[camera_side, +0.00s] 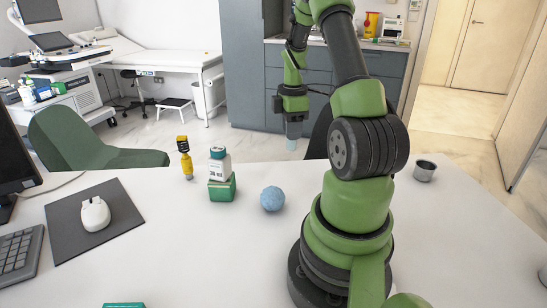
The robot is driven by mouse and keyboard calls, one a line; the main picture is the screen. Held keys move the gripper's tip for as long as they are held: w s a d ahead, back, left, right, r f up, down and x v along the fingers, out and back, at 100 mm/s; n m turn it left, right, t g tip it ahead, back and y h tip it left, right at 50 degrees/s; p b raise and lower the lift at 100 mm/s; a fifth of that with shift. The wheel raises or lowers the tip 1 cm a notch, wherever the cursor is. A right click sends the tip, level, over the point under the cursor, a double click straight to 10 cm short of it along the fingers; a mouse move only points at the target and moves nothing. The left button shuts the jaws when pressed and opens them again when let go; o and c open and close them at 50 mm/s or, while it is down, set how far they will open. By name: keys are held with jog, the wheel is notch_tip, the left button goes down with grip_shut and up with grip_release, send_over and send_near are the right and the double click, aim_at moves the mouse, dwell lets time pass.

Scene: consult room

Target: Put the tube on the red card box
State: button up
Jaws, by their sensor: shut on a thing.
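My gripper (292,118) is beyond the far edge of the white table in the picture, raised, pointing down. It is shut on a small pale blue, see-through cylinder, which looks like the tube (292,143); the tube hangs upright below the jaws, its upper part hidden by them. No red card box shows in this view; my arm hides part of the table. A green box (222,190) stands on the table with a white bottle (219,166) on top of it.
A yellow and black tool-like item (185,158) stands left of the green box. A blue ball (272,198) lies right of it. A metal cup (425,171) is at the right. A mouse (95,214) lies on a dark mat (68,240). The front middle of the table is clear.

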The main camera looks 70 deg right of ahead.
jog(key=shift+r, duration=0.6)
jog(key=shift+w+a+r, duration=0.1)
jog(key=shift+w, duration=0.05)
jog(key=w+a+r, duration=0.6)
jog(key=w+a, duration=0.4)
jog(key=w, duration=0.1)
jog(key=w+a+r, duration=0.3)
jog(key=a, duration=0.7)
jog(key=w+a+r, duration=0.3)
jog(key=w+a, duration=0.1)
jog(key=a, duration=0.6)
jog(key=s+a+f+n, duration=0.1)
jog(key=a+f+n, duration=0.1)
jog(key=a+n, duration=0.9)
jog(key=s+a+f+n, duration=0.1)
jog(key=a+n, duration=0.6)
jog(key=a, duration=0.8)
jog(key=shift+n, duration=0.4)
jog(key=shift+s+a+f, duration=0.1)
jog(key=shift+a+f, duration=0.15)
jog(key=shift+f, duration=1.55)
jog(key=shift+s+a+f, duration=0.1)
jog(key=shift+a+f, duration=0.2)
jog(key=shift+f, duration=1.5)
jog(key=shift+s+a+f, duration=0.1)
jog(key=shift+a+f, duration=0.15)
jog(key=shift+f, duration=1.55)
